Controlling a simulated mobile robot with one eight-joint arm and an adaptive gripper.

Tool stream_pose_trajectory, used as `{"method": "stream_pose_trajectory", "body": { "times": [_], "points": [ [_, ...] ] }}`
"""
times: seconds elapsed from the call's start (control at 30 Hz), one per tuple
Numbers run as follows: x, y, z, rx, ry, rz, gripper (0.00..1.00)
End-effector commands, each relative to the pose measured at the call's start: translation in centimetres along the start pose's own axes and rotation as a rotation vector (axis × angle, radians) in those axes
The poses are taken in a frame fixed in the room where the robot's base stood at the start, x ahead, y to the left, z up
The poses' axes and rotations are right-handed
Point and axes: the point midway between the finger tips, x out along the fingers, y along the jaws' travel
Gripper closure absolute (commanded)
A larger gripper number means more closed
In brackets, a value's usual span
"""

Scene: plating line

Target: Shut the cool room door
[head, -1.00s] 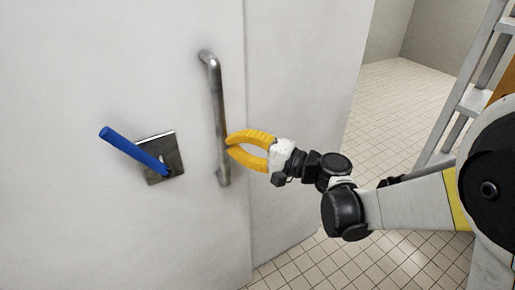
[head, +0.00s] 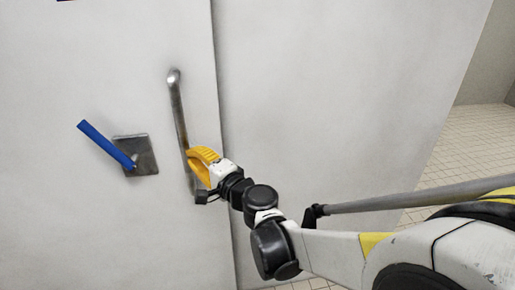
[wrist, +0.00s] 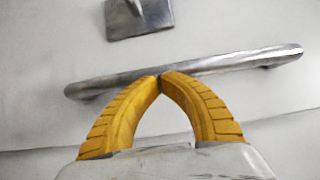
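The white cool room door (head: 70,220) fills the left of the head view. It carries a vertical metal pull bar (head: 179,110) and, left of it, a blue lever (head: 105,144) on a square metal plate (head: 146,155). My gripper (head: 190,155) is at the lower half of the bar. In the wrist view, the yellow fingertips (wrist: 161,76) meet at the bar (wrist: 215,62), which runs behind them. The fingers do not visibly wrap around it. I cannot tell whether the tips press on it. The plate (wrist: 139,16) shows at the top of the wrist view.
Right of the door's vertical edge is a plain white panel (head: 320,90). I cannot tell how wide any gap between them is. Tiled floor (head: 450,155) shows at the right, with a pale wall behind it. My arm covers the lower right.

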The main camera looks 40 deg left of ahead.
Motion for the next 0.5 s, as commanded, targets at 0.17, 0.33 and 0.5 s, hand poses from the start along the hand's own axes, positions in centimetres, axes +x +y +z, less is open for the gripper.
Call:
{"method": "stream_pose_trajectory", "body": {
  "times": [0.17, 0.33, 0.5],
  "points": [
    [3.8, -0.1, 4.5, 0.000, -0.004, 0.000, 1.00],
    [7.2, -0.1, 9.5, 0.000, -0.004, 0.000, 1.00],
    [10.6, -0.1, 14.6, 0.000, -0.004, 0.000, 1.00]
  ]
}}
